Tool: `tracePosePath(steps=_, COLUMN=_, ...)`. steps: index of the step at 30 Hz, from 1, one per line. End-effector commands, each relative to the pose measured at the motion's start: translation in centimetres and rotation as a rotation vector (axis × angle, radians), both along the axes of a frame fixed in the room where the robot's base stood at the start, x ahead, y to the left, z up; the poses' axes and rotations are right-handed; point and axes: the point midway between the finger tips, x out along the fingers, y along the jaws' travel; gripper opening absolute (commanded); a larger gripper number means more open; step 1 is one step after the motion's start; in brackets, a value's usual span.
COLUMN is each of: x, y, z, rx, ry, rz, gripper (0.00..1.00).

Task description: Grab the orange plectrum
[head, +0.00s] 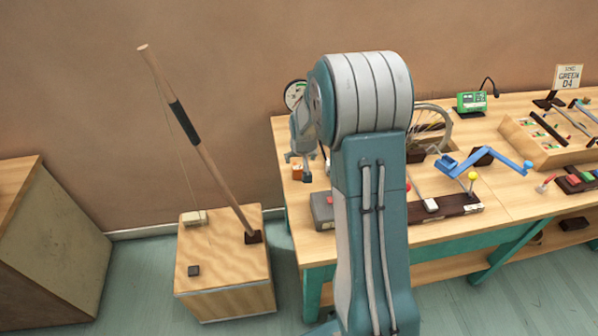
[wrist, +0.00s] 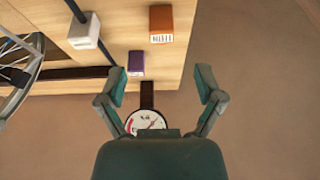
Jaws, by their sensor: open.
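I cannot pick out an orange plectrum for certain in either view. An orange block with a pale striped label (wrist: 161,22) lies on the table at the top of the wrist view. A small orange thing (head: 297,172) at the table's left end in the head view may be the same block. My gripper (wrist: 162,84) is open and empty, its two fingers spread wide. In the head view my arm hides part of the table, and the gripper shows only partly beside it, above the table's left end.
A round dial (wrist: 146,122) and a purple block (wrist: 136,63) lie near my fingers. A spoked wheel (head: 432,125), a blue crank (head: 485,160) and a wooden tray (head: 550,150) occupy the table. A stick with a string (head: 200,150) stands on a wooden box (head: 225,285) at left.

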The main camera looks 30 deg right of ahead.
Motion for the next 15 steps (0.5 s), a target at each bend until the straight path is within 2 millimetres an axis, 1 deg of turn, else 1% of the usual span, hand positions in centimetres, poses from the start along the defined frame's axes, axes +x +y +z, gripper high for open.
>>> tracePosePath(steps=3, x=0.7, y=0.0, z=-2.0, rx=0.000, ry=0.004, rz=0.002, gripper=0.86)
tracePosePath(steps=6, x=1.3, y=-0.4, z=-3.4, rx=0.002, ry=0.004, rz=0.003, gripper=0.86)
tracePosePath(steps=13, x=2.0, y=-0.9, z=-5.0, rx=0.004, ry=0.002, rz=0.000, gripper=0.86)
tracePosePath(steps=15, x=2.3, y=-1.0, z=-5.8, rx=0.004, ry=0.004, rz=0.000, gripper=0.86)
